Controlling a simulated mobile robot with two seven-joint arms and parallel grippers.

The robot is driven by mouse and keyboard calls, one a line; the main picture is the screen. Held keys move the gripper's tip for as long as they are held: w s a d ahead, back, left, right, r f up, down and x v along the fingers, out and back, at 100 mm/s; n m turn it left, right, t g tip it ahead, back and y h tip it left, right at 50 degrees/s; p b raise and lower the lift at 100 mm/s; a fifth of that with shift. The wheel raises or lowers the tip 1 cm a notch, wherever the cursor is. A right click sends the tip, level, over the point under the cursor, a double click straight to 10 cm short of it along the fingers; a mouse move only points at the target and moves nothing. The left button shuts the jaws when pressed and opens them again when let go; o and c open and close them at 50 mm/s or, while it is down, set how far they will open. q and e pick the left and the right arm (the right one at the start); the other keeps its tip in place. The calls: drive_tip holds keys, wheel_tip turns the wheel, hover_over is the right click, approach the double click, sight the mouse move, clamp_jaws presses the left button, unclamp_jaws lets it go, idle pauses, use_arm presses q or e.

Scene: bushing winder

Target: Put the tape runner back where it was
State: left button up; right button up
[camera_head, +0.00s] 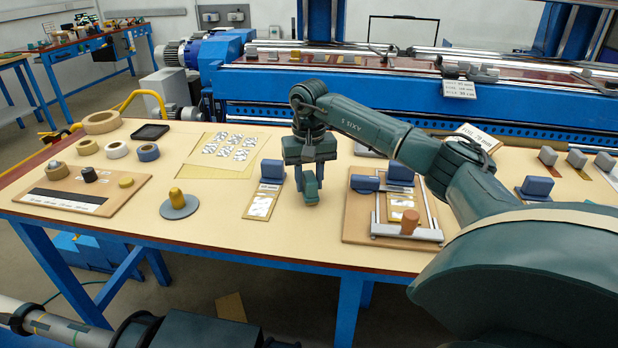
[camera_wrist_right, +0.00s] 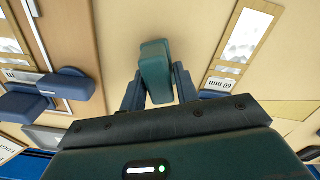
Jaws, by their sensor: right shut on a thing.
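My right gripper (camera_head: 309,172) is shut on a teal-green block, which I take to be the tape runner (camera_head: 310,188). The gripper points down over the middle of the table. In the right wrist view the tape runner (camera_wrist_right: 155,70) sits between the two fingers (camera_wrist_right: 155,92), its upper face showing. Bare tabletop lies around it; I cannot tell how far above the table it is. Left of it is a card marked 60 mm (camera_wrist_right: 237,45) with a blue block (camera_head: 272,170). My left gripper is not in view.
Right of the gripper is a wooden board (camera_head: 353,225) with a metal frame, blue blocks and an orange-brown knob (camera_head: 409,222). At left are tape rolls (camera_head: 101,122), a black tray (camera_head: 150,132) and a disc with a yellow knob (camera_head: 179,207). The blue winder stands behind the table.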

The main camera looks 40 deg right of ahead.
drive_tip(key=shift+f, duration=0.1)
drive_tip(key=o, duration=0.9)
